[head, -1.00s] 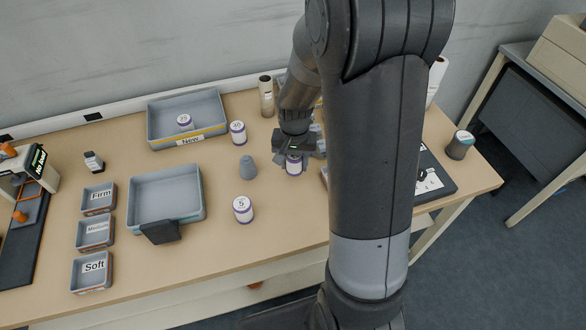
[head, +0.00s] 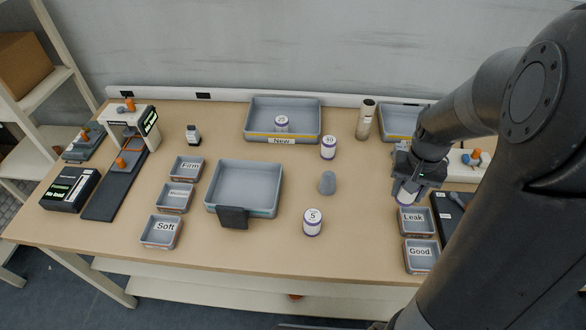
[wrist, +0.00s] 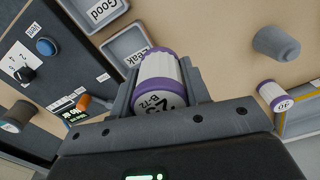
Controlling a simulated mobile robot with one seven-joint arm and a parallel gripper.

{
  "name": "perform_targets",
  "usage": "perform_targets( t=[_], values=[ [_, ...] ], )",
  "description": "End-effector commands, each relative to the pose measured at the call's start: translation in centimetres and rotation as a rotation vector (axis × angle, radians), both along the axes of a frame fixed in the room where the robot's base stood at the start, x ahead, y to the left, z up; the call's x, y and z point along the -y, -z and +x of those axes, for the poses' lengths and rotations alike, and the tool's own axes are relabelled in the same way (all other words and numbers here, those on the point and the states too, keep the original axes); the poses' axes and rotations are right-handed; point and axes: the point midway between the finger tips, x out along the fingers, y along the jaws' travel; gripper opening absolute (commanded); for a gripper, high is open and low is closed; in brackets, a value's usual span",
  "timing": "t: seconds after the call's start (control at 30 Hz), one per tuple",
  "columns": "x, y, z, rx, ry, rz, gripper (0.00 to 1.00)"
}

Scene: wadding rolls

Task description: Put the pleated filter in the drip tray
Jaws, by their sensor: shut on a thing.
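My gripper (head: 418,180) is shut on a white, ribbed cylinder with purple ends, the pleated filter (head: 404,194). In the wrist view the filter (wrist: 160,68) sits between the two fingers, with its numbered end facing the camera. The gripper holds it near the "Leak" bin, at the right of the table; its height over the table is hard to tell. An empty, unlabelled grey tray (head: 243,167) with a dark plate on its front wall stands left of centre and looks like the drip tray. The gripper is well to its right.
Similar cylinders stand at front centre (head: 312,222), behind the grey cup (head: 328,183), and in the "New" tray (head: 258,133). A tall bottle (head: 365,120) stands behind. The "Leak" bin (head: 404,231) and "Good" bin (head: 409,266) are at right. Bare table lies between cup and bins.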

Motion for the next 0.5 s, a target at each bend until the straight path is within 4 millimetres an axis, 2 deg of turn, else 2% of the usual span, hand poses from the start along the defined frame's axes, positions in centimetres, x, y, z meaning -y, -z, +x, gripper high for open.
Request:
perform_targets(
  t=[0.03,0.2,0.33,0.5],
  values=[
    [-1.9,-0.1,1.1,0.000,-0.092,-0.001,0.20],
    [-8.9,-0.2,4.1,-0.002,-0.430,-0.004,0.20],
    [-14.9,-0.3,5.6,-0.002,-0.690,-0.004,0.20],
    [-22.5,-0.4,6.1,-0.002,-1.004,-0.001,0.20]
  ],
)
